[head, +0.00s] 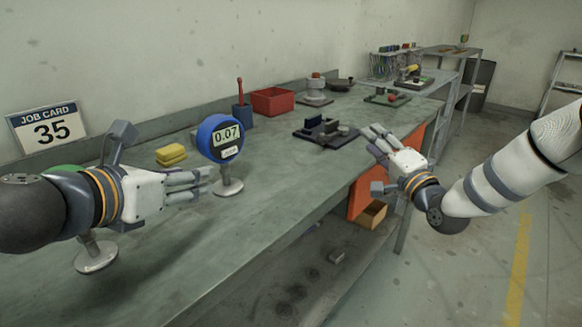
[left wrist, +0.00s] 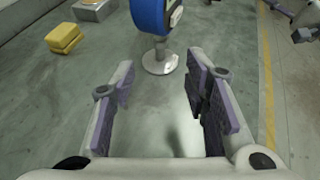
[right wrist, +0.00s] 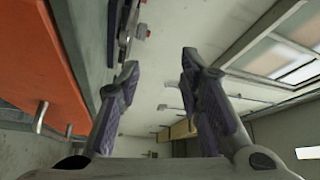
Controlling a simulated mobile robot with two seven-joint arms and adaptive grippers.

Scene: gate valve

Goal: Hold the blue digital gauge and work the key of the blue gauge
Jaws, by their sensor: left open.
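The blue digital gauge (head: 211,135) stands upright on a round-footed metal stand on the bench. Its display reads 0.07, with a small white key-like patch (head: 229,153) below it. In the left wrist view the gauge (left wrist: 147,14) is cut off at the top edge, and its stand foot lies beyond the fingers. My left gripper (head: 210,178) is open and empty, with its fingertips beside the stand, just below the gauge head. Its spread fingers also show in the left wrist view (left wrist: 163,82). My right gripper (head: 372,140) is open and empty near the bench's front edge, away from the gauge.
A yellow block (head: 171,155), a red bin (head: 272,101) and a blue cup (head: 242,117) stand behind the gauge. A dark fixture (head: 325,133) lies to the right. Another stand foot (head: 96,256) is under my left arm. The bench front (head: 240,230) is clear.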

